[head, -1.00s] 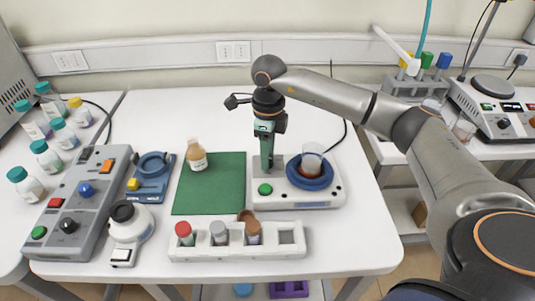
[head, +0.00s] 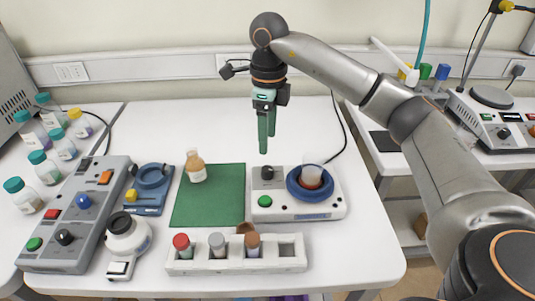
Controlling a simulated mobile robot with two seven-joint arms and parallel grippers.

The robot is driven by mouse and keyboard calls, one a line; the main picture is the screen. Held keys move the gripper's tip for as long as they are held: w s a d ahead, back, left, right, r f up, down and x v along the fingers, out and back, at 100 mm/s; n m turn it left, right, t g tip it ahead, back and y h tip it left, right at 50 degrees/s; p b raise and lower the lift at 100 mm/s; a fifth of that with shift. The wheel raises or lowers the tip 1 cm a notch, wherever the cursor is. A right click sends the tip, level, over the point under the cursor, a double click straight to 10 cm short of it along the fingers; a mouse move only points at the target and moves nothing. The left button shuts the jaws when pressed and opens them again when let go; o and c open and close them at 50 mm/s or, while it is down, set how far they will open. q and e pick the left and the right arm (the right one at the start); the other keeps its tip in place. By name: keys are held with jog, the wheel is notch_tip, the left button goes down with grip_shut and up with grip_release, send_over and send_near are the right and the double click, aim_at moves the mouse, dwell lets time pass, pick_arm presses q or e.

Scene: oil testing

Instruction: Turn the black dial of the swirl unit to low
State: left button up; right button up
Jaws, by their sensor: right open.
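The swirl unit (head: 328,208) is a white box near the middle right of the white table. Its black dial (head: 267,173) is in full view at the unit's back left, above a green button (head: 265,201). The dial's pointer and marks are too small to read. A blue ring holder (head: 297,190) on the unit holds a clear beaker (head: 312,172) with something red in its bottom. My right gripper (head: 267,145) points down, open and empty, with its green fingers above and apart from the dial. My left gripper is not in view.
A green mat (head: 215,205) with an amber bottle (head: 196,168) lies left of the unit. A white rack (head: 200,262) with capped vials stands in front. Left are a grey control box (head: 90,205), a blue device (head: 150,190) and several bottles. A cable runs behind the unit.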

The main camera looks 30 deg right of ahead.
jog(key=shift+r, duration=1.55)
